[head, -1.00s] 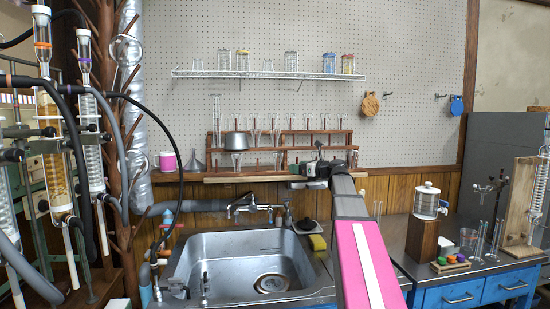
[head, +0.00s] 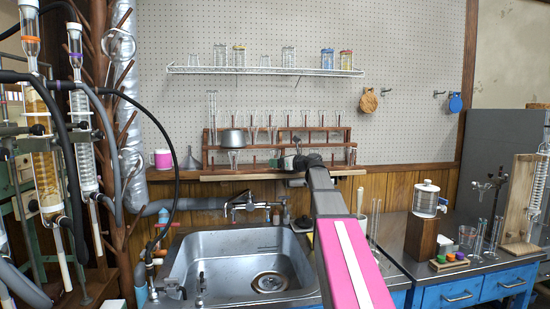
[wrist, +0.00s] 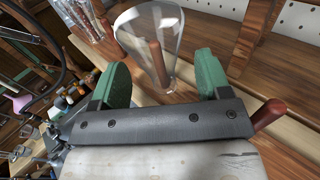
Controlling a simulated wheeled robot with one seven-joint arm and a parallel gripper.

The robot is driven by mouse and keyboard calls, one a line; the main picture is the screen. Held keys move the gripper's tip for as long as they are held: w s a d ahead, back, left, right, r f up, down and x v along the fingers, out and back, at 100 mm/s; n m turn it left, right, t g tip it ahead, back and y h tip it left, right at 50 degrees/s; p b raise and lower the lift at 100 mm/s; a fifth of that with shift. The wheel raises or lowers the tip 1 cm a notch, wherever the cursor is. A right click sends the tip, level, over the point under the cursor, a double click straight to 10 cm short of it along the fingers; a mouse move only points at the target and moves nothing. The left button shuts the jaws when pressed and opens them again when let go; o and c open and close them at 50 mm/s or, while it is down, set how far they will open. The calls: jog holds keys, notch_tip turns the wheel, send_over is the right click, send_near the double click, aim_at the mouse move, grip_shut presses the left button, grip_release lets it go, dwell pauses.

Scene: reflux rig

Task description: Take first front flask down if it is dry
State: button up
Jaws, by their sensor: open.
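A clear glass flask (wrist: 135,28) sits over a wooden peg on the rack in the wrist view, its wide end away from me and its narrow part near my fingertips. The peg shows through the glass. I see no coloured liquid in it; I cannot tell whether fine drops cling to it. My gripper (wrist: 162,78) is open, with one green finger on each side of the flask's narrow part, and a gap shows on both sides. In the head view my gripper (head: 300,163) is at the front of the wooden rack (head: 318,131), and the flask there is largely hidden.
A bare peg (wrist: 267,115) is close to my right finger. The sink (head: 240,262) lies below. A wire shelf (head: 265,71) with jars is above.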

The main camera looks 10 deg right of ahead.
jog(key=shift+x, duration=1)
jog(key=c, duration=1)
